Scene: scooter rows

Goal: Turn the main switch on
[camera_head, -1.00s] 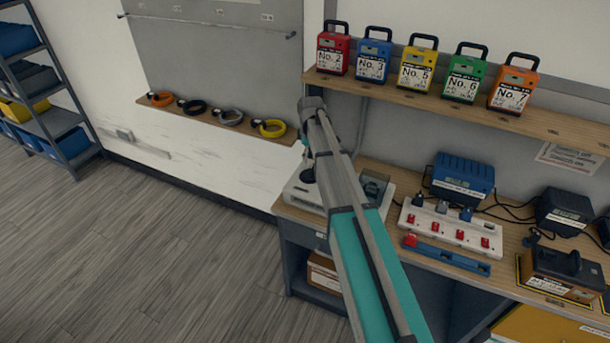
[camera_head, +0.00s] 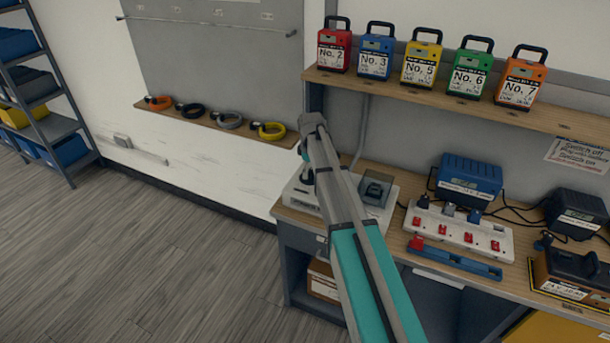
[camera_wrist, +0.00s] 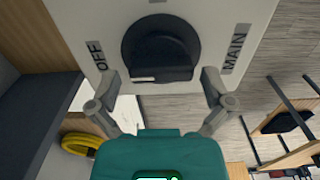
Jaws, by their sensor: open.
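The main switch is a round black knob (camera_wrist: 160,47) on a pale panel (camera_wrist: 110,15) in the wrist view, with OFF printed on the left and MAIN on the right. A short white mark shows at the knob's lower left edge. My gripper (camera_wrist: 160,76) is open, with one finger on each side of the knob's lower part. I cannot tell whether the fingers touch it. In the head view, the white unit (camera_head: 300,197) stands at the bench's left end, partly behind my arm.
A power strip with red switches (camera_head: 458,230) and a blue charger (camera_head: 468,180) stand on the bench to the right. A shelf (camera_head: 430,88) above holds several coloured battery packs. Cable rings lie on a wall ledge (camera_head: 215,123). The floor at left (camera_head: 130,260) is clear.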

